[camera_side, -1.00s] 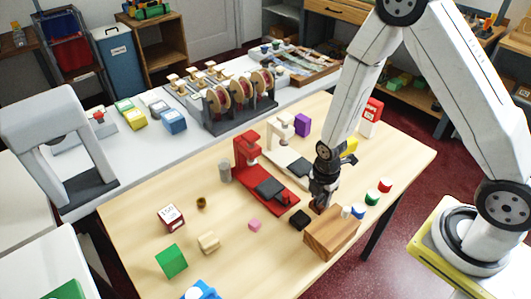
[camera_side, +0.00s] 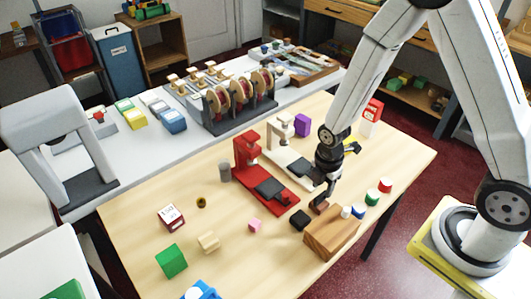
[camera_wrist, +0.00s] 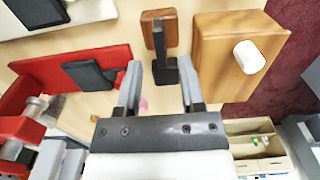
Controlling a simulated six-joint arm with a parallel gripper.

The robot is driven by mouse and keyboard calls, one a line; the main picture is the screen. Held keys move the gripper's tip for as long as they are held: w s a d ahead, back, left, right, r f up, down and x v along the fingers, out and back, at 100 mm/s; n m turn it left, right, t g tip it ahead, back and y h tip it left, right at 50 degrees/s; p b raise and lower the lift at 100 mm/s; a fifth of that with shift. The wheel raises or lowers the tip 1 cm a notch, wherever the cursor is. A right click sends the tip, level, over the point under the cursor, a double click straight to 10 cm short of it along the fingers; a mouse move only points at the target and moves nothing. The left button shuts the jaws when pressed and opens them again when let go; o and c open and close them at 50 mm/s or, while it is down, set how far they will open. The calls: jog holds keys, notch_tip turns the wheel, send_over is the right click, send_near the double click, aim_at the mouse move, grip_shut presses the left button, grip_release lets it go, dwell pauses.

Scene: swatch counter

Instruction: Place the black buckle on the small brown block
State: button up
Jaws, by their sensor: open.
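The small brown block (camera_side: 319,208) stands on the wooden table, and in the wrist view (camera_wrist: 158,27) it is above the fingertips. A black piece (camera_side: 299,220), which I take for the buckle, lies on the table beside it to the left. In the wrist view a narrow dark bar with a wider black foot (camera_wrist: 164,74) shows between my fingers. Its upper end overlaps the brown block; I cannot tell whether it touches. My gripper (camera_wrist: 160,65) is open, its grey fingers apart on either side of the dark shape. In the side view its tips are hard to make out.
A large wooden block (camera_side: 331,232) stands close on the right, with small coloured cylinders beyond it. A red stand (camera_side: 265,188) and a white stand (camera_side: 290,155) are to the left. A pink cube (camera_side: 255,225) lies nearby. The front middle of the table is clear.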

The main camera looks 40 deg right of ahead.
aim_at(321, 195)
notch_tip(321, 195, up, 8)
dwell(0.6)
jog(key=shift+r, duration=0.1)
jog(key=shift+s, duration=0.1)
dwell(0.5)
jog(key=s+r+m+t, duration=0.2)
jog(key=s+r+m, duration=0.2)
jog(key=m, duration=1.4)
jog(key=shift+d+r+t, duration=0.3)
jog(key=shift+r, duration=0.4)
